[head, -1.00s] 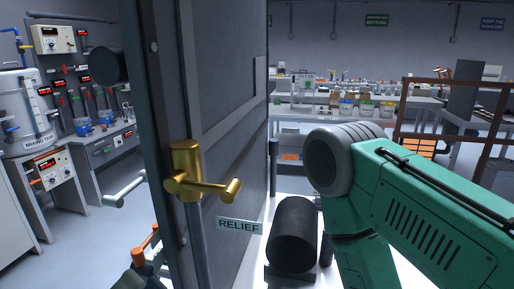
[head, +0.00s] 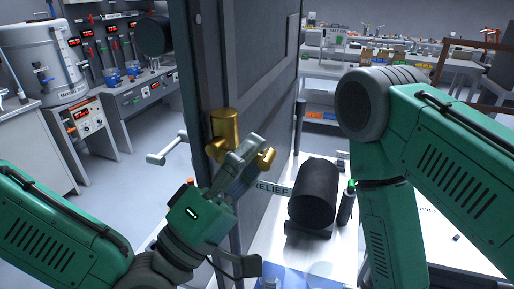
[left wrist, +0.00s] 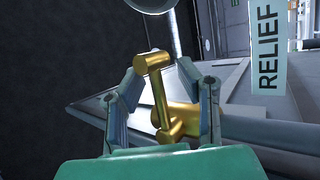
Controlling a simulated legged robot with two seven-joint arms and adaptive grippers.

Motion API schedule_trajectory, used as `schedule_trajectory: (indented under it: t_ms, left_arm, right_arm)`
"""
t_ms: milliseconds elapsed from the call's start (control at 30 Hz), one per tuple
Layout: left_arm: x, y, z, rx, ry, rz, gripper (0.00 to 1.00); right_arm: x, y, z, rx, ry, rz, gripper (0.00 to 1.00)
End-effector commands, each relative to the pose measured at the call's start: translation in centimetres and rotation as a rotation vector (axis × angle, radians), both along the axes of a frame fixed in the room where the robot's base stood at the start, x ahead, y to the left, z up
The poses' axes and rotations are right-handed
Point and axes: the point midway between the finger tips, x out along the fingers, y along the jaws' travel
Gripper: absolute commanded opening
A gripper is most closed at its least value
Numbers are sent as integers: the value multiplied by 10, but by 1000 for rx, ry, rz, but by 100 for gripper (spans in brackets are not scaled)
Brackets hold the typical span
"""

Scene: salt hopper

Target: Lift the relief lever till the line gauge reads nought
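The brass relief lever (head: 223,130) sticks out from a grey post beside the dark panel in the head view. The RELIEF label (head: 276,190) beside it is partly covered by my gripper. My left gripper (head: 252,157) is at the lever's handle. In the left wrist view my left gripper (left wrist: 165,76) has its two fingers spread, with the brass lever (left wrist: 158,92) between them and a gap on the left finger's side. Whether the right finger touches brass I cannot tell. My right arm shows, but its gripper is out of view. I cannot make out a line gauge reading.
The tall dark panel (head: 255,100) stands right behind the lever. A black cylinder (head: 313,192) lies to its right on a white surface. A pale horizontal handle (head: 166,150) juts out at the left. A mixing tank (head: 45,62) and red-display benches stand farther left.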

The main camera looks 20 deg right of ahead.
Motion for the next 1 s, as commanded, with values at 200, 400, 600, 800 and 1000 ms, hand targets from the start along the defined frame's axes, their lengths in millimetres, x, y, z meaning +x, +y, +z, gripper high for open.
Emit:
schedule_trajectory:
  t_ms: [200,400,600,800,1000]
  left_arm:
    - [0,-4,0,3,-1,1,30]
    - [0,-8,0,5,-2,-1,0]
    - [-2,-10,-1,8,-1,-6,0]
    - [-4,-11,-2,0,8,-9,0]
    - [-5,-12,-1,-19,22,-10,0]
  right_arm:
    - [0,0,0,1,0,1,0]
    - [0,0,0,0,0,1,0]
    - [0,0,0,0,0,1,0]
    - [0,0,-3,0,0,1,0]
    - [0,0,-5,0,0,1,0]
